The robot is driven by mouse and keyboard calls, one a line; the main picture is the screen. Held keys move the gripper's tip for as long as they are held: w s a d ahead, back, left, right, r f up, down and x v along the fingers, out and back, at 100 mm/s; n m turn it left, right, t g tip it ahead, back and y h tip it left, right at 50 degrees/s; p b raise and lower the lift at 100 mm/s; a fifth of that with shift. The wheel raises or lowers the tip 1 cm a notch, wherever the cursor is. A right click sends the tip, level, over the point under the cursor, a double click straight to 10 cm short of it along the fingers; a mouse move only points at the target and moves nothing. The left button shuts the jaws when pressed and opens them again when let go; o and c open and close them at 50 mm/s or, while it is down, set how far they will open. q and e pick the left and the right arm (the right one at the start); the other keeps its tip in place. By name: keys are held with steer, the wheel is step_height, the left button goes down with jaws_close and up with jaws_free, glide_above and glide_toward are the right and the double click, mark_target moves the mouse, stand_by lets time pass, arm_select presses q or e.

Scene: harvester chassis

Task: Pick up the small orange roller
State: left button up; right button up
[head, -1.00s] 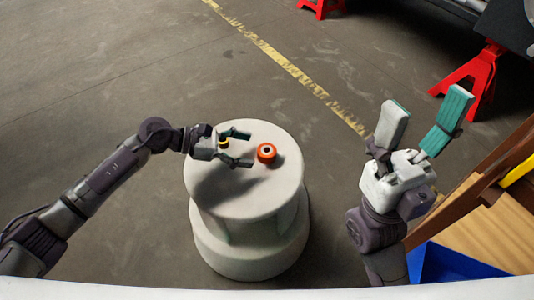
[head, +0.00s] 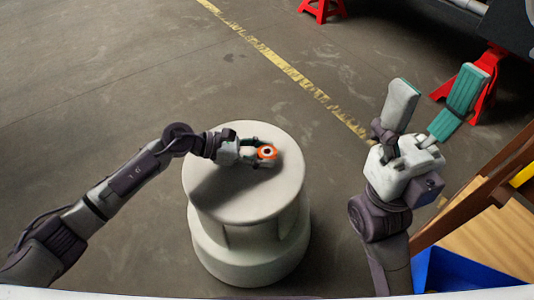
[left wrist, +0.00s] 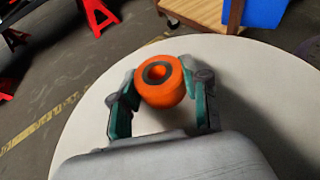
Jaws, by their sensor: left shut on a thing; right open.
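The small orange roller (head: 267,153) is a short orange cylinder with a dark ring around its centre hole. It is at the upper right of the round white pedestal top (head: 240,205). My left gripper (head: 262,153) is shut on it. In the left wrist view the roller (left wrist: 161,82) sits between the two teal-padded fingers of the left gripper (left wrist: 160,95), over the white top. I cannot tell whether it still touches the surface. My right gripper (head: 430,105) is open and empty, fingers pointing up, right of the pedestal.
Red jack stands (head: 478,85) are at the upper right, near the dark chassis. A wooden bench (head: 485,235) and a blue bin (head: 455,275) are at the lower right. The rest of the pedestal top is bare. Open floor with a yellow line lies behind.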

arm_select(q)
steer(key=shift+c, duration=0.9)
steer(key=shift+r, duration=0.1)
